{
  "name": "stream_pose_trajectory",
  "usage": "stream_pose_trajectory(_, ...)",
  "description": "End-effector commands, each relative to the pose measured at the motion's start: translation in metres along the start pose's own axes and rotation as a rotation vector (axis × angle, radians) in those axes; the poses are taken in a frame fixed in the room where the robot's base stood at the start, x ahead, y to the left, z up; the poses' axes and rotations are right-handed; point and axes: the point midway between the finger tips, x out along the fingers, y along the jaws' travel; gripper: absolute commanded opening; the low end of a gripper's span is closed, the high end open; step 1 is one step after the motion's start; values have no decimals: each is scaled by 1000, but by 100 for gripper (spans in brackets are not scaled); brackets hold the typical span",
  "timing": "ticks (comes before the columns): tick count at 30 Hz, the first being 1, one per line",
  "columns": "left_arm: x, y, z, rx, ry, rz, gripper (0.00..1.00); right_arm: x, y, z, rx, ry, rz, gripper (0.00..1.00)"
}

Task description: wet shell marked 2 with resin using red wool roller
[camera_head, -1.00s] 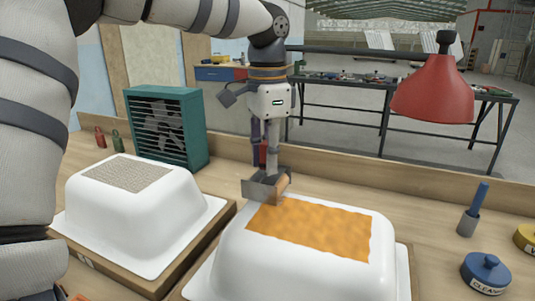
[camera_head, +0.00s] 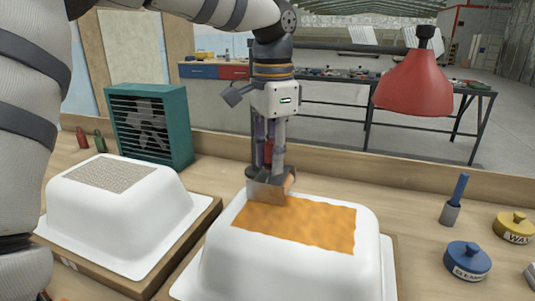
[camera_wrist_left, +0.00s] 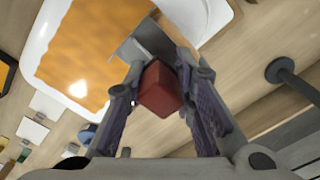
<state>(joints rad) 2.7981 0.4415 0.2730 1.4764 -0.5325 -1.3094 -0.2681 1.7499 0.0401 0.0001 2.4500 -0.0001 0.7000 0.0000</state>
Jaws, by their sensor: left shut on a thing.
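Two white upturned tub shells stand on wooden bases. The right shell (camera_head: 300,262) has a glossy orange patch (camera_head: 300,224) on its top. The left shell (camera_head: 120,222) has a dry grey woven patch (camera_head: 112,173). I can read no number on either. My left gripper (camera_head: 268,158) points down at the back left edge of the orange patch. It is shut on the red handle of a roller tool (camera_head: 270,188); a grey metal plate and a brownish part show at its lower end. In the left wrist view the red handle (camera_wrist_left: 160,90) sits between the fingers (camera_wrist_left: 164,78). Contact with the shell is unclear.
A teal fan heater (camera_head: 150,125) stands behind the left shell. A red lamp (camera_head: 415,85) hangs at the right. A blue-handled tool in a grey cup (camera_head: 452,207), a blue tin (camera_head: 467,260) and a yellow tin (camera_head: 513,228) stand right of the shell.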

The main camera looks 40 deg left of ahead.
Motion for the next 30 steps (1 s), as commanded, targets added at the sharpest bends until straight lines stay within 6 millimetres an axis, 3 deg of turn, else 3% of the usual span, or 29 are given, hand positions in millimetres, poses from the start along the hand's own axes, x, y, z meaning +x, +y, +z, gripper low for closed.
stream_pose_trajectory(4, -6, 0, 0, -1, -1, -1, 1, 0, 0, 0, 0, 0, 0, 44)
stream_pose_trajectory(16, -56, -1, 0, -1, 2, -1, 1, 0, 0, 0, 0, 0, 0, 44)
stream_pose_trajectory(30, -60, 0, 0, 0, 0, 0, 1, 0, 0, 0, 0, 0, 0, 44)
